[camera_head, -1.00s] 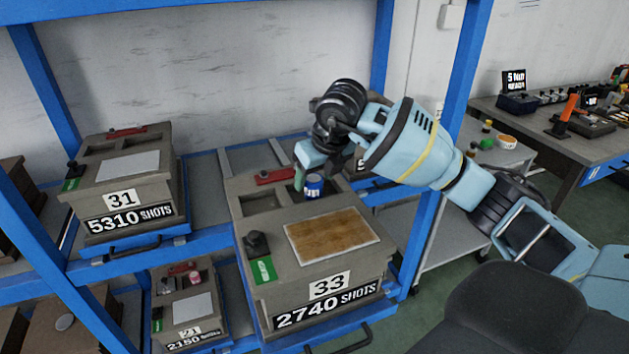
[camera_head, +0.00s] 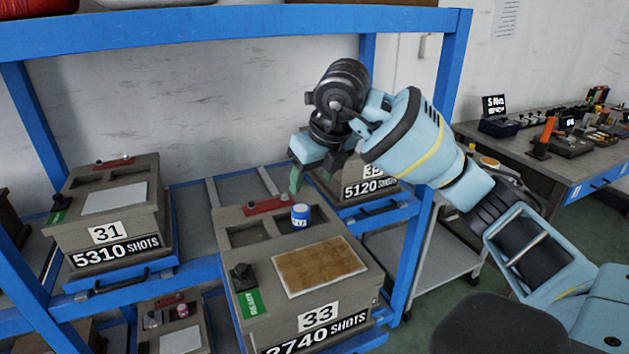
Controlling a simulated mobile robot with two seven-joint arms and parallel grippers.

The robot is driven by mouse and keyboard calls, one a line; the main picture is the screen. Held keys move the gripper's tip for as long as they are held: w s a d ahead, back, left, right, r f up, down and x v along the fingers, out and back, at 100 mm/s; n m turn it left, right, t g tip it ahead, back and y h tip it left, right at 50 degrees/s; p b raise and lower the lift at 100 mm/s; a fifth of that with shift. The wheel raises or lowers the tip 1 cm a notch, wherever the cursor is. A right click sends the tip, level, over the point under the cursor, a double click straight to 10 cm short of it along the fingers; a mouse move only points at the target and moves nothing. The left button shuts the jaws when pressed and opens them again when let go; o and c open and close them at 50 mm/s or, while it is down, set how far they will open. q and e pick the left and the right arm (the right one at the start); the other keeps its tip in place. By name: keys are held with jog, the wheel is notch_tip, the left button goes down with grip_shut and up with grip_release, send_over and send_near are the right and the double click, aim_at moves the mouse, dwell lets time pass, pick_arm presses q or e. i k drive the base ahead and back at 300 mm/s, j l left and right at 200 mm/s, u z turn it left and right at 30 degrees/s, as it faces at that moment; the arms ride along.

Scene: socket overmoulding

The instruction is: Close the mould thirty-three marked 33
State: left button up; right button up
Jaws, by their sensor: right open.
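Mould thirty-three (camera_head: 345,300) is a grey-brown block marked 33, on a blue rack shelf. Its top has a brown rectangular panel (camera_head: 320,267), a black knob (camera_head: 243,277) and a green tag (camera_head: 251,303) at the front left. Recessed pockets (camera_head: 247,234) and a red piece (camera_head: 268,206) are at its back. A small blue and white pot (camera_head: 300,215) stands upright at the right-hand pocket. My right gripper (camera_head: 315,172) is open and empty, above and behind the pot, apart from it. My left gripper is not in view.
Mould 31 (camera_head: 115,205) sits to the left, with a smaller mould (camera_head: 180,325) below. A mould marked 5120 shots (camera_head: 370,189) is behind my right gripper. A blue rack post (camera_head: 430,140) stands close to my right arm. A grey cart (camera_head: 440,250) and a workbench (camera_head: 560,165) are at the right.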

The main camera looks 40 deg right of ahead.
aim_at(313, 294)
jog(key=z, duration=1.2)
jog(key=u, duration=0.15)
